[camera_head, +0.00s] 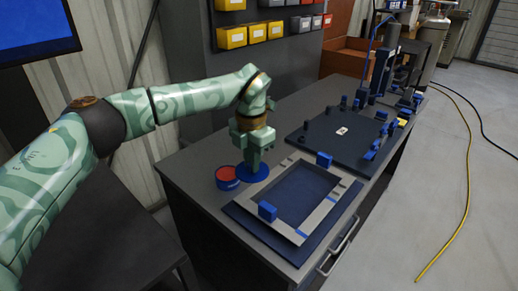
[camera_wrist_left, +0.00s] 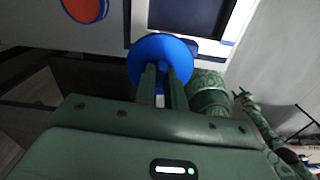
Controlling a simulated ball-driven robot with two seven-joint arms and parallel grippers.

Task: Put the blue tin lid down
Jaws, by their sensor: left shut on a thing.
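The blue tin lid (camera_head: 259,176) is a round blue disc under my left gripper (camera_head: 254,164) in the head view. My left gripper is shut on it. In the left wrist view the lid (camera_wrist_left: 160,47) sits at the tips of the closed-in fingers (camera_wrist_left: 165,76). The lid is at or just above the grey bench top; I cannot tell whether it touches. A round tin (camera_head: 227,175) with a blue side and red top stands just left of the lid. A green arm, seemingly my right, shows small in the left wrist view, its gripper (camera_wrist_left: 243,98) unclear.
A grey frame (camera_head: 290,235) on a dark blue board lies right of the lid, with blue blocks on it. A dark plate (camera_head: 335,146) with blue clamps lies farther back. Yellow and red bins (camera_head: 257,34) hang behind. The bench's front-left corner (camera_head: 190,185) is bare.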

